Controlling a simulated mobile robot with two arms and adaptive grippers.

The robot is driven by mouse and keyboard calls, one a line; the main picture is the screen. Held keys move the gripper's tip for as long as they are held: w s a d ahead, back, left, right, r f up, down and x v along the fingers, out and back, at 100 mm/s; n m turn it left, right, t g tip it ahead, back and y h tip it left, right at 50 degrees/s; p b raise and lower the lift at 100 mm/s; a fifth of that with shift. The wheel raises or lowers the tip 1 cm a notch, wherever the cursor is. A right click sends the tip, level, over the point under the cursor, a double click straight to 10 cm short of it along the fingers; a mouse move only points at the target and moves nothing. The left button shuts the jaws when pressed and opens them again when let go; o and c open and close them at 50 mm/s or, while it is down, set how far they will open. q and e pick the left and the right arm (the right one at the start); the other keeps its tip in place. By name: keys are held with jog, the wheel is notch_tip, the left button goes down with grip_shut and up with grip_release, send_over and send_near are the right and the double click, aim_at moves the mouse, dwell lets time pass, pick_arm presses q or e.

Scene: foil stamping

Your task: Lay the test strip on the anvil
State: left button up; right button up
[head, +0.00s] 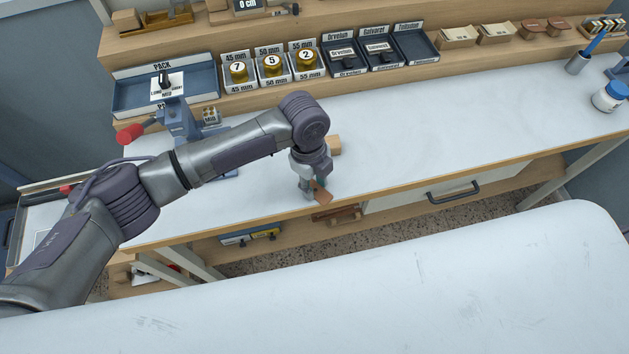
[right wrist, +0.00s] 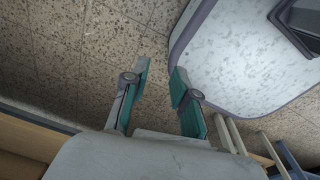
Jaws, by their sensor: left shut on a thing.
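My left gripper (head: 311,192) points down near the front edge of the workbench, right of the press. It is shut on a small brown strip (head: 322,194), which sticks out to the right of the fingers. A blue-grey press (head: 178,118) with a red-knobbed lever (head: 130,134) stands at the left of the bench. My left arm hides its lower part, and I cannot make out the anvil. My right gripper (right wrist: 160,84) shows only in the right wrist view, open and empty above the speckled floor.
A small wooden block (head: 333,145) is just behind my left gripper. Along the back stand the PACK tray (head: 130,97), yellow numbered pieces in holders (head: 272,66) and dark trays (head: 381,55). A drawer handle (head: 454,193) juts out in front.

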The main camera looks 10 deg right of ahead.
jog(key=shift+w+a, duration=0.15)
jog(key=shift+a, duration=0.9)
pick_arm(q)
jog(key=a+r+n, duration=0.1)
jog(key=a+n, duration=0.1)
jog(key=a+r+n, duration=0.1)
jog(key=a+n, duration=0.1)
jog(key=a+r+n, duration=0.1)
jog(key=a+n, duration=0.1)
jog(key=n, duration=0.1)
jog(key=shift+w+a+r+t+h, duration=0.3)
jog(key=shift+w+t, duration=0.05)
jog(key=shift+t, duration=0.05)
jog(key=s+a+r+n+t, duration=0.1)
jog(key=s+a+r+n, duration=0.1)
jog(key=a+r+n, duration=0.4)
jog(key=s+a+r+n+y, duration=0.1)
jog(key=a+r+n, duration=0.6)
jog(key=a+n, duration=0.7)
jog(key=shift+s+a+n+t, duration=0.25)
jog(key=shift+s+n+t, duration=0.15)
jog(key=shift+s+n, duration=0.5)
jog(key=shift+d, duration=0.1)
jog(key=shift+r, duration=0.1)
